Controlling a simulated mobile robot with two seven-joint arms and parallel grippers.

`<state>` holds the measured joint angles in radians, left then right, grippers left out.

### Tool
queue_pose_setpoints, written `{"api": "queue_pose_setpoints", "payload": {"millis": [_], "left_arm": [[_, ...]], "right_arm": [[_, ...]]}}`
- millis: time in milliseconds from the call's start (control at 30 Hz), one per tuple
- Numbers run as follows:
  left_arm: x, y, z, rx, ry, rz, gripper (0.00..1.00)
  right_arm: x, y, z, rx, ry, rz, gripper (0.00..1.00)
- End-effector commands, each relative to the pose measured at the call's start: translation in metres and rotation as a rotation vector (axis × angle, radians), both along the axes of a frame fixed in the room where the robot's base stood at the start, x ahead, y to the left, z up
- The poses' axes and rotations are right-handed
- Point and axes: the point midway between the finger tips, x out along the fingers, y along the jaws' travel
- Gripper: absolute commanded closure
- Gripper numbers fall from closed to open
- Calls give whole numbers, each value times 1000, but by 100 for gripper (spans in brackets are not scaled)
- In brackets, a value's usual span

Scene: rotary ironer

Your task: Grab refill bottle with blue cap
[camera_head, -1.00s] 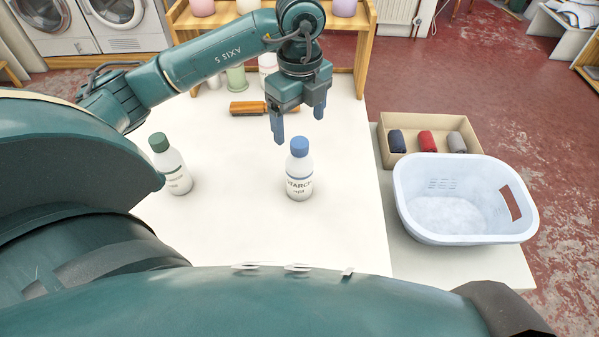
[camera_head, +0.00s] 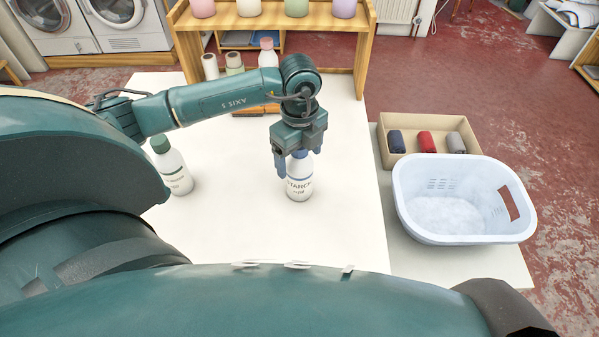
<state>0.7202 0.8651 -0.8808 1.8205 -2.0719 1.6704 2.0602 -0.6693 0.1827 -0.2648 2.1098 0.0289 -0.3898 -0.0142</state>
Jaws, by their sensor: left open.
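The refill bottle with the blue cap (camera_head: 299,186) is white with a dark-lettered label and stands upright on the white table. My left gripper (camera_head: 298,165) is open and pointing down at the bottle's top. Its fingers are around the cap and upper part, with one finger at the left and the other at the right. Most of the blue cap is hidden behind the gripper. I cannot tell whether a finger touches the bottle. My right gripper does not show.
A white bottle with a green cap (camera_head: 172,168) stands to the left. A wooden shelf (camera_head: 270,17) with several pastel containers is at the back. A pale blue basket (camera_head: 465,240) and a cardboard box (camera_head: 386,158) of rolled cloths are at the right. The front of the table is clear.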

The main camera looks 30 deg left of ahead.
Motion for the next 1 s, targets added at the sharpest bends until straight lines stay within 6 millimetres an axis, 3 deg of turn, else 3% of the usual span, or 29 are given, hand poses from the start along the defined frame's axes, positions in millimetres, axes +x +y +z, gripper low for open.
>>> {"api": "queue_pose_setpoints", "payload": {"millis": [733,1000], "left_arm": [[0,0,1,0,0,0,79],[1,0,4,0,-1,0,80]], "right_arm": [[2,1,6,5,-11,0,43],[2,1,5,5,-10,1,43]]}}
